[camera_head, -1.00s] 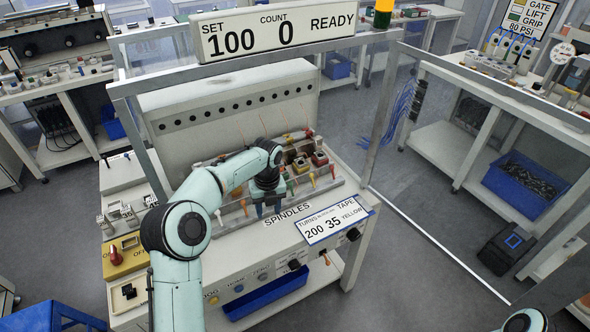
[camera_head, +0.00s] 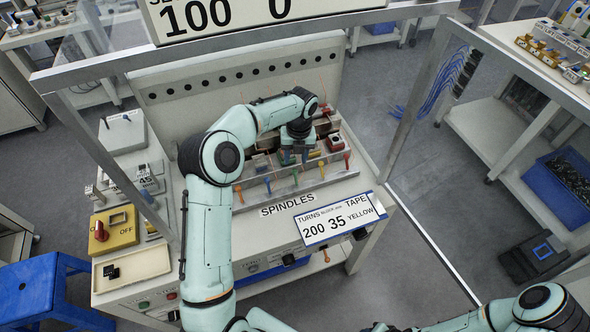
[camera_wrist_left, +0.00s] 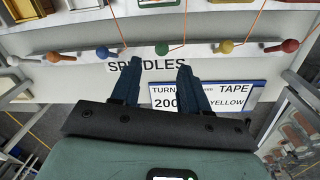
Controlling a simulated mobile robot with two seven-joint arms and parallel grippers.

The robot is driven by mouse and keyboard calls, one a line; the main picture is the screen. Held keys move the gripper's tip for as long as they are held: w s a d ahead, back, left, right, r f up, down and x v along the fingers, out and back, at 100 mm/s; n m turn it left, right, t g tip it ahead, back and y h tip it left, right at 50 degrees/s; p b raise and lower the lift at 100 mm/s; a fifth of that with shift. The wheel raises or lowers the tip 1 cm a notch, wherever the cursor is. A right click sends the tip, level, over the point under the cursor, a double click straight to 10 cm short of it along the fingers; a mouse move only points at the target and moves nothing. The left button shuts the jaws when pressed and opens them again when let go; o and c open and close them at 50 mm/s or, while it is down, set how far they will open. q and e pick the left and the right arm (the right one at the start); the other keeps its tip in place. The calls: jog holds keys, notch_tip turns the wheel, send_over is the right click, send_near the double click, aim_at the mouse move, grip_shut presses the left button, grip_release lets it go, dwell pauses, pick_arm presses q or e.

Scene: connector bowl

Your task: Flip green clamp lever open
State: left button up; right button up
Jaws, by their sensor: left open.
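The green clamp lever (camera_head: 295,177) is the middle one in a row of coloured levers along the front of the spindle bench. In the left wrist view its round green knob (camera_wrist_left: 162,48) lies just beyond the fingertips and between their lines. My left gripper (camera_head: 291,157) is over the row, just behind the green lever in the head view. In the left wrist view its two dark blue fingers (camera_wrist_left: 158,66) are apart with nothing between them. I cannot tell whether a finger touches the lever. My right arm shows at the lower right, but its gripper is out of view.
A blue lever (camera_head: 267,184) and an orange lever (camera_head: 239,193) stand left of green. A yellow lever (camera_head: 321,171) and a red-orange lever (camera_head: 346,161) stand right. Thin orange wires rise near the levers. A metal frame (camera_head: 165,225) surrounds the bench.

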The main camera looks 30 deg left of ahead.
aim_at(295, 170)
pick_arm(q)
jog(key=f, duration=0.8)
jog(key=shift+a+f, duration=0.15)
jog(key=shift+a, duration=0.1)
grip_shut()
